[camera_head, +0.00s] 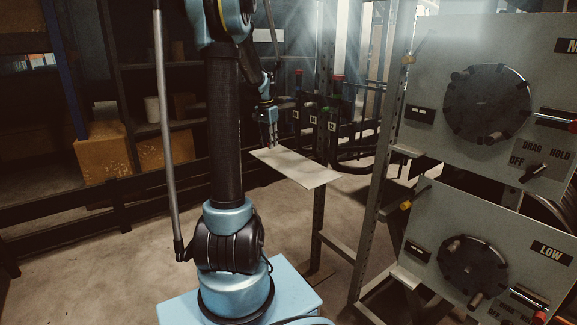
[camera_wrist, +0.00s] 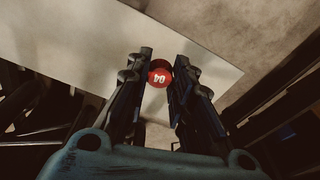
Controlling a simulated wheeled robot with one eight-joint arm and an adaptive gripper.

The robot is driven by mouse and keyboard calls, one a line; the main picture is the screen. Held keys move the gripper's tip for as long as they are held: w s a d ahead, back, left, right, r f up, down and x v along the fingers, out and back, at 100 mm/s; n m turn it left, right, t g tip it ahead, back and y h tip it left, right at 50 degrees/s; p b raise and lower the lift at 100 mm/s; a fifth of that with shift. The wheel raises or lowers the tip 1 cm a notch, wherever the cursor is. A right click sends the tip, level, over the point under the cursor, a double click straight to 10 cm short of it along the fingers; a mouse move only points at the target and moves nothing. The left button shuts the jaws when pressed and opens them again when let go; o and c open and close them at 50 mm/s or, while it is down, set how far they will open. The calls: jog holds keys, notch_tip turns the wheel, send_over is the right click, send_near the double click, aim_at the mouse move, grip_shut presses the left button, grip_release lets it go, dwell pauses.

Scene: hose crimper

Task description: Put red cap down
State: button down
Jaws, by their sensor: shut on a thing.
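A round red cap (camera_wrist: 160,77) with a white marking that looks like "04" sits between my two fingertips in the wrist view. My gripper (camera_wrist: 160,80) is shut on it, a finger on each side. Behind the cap in that view lies a pale flat board (camera_wrist: 75,40). In the head view my gripper (camera_head: 272,138) points down close to the left end of the pale board (camera_head: 300,170). The cap is too small or hidden to make out there. I cannot tell whether the cap touches the board.
Hose ends with red and green tops (camera_head: 337,78) and numbered plates stand behind the board. A metal post (camera_head: 322,130) rises beside it. Grey control panels with dials (camera_head: 487,103) fill the right. Shelves with boxes (camera_head: 105,150) stand at the left. The board's right part is bare.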

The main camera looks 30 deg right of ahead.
aim_at(288, 163)
jog(key=s+d+r+m, duration=0.3)
jog(key=s+d+r, duration=0.1)
jog(key=s+d, duration=0.15)
jog(key=shift+s+a+f, duration=0.15)
jog(key=shift+s+f, duration=0.05)
jog(key=shift+f, duration=1.5)
jog(key=shift+s+a+f, duration=0.15)
jog(key=shift+f, duration=1.55)
jog(key=shift+s+a+f, duration=0.15)
jog(key=shift+s+f, duration=0.05)
jog(key=shift+f, duration=1.5)
jog(key=shift+f, duration=0.1)
jog(key=c, duration=1.4)
grip_release()
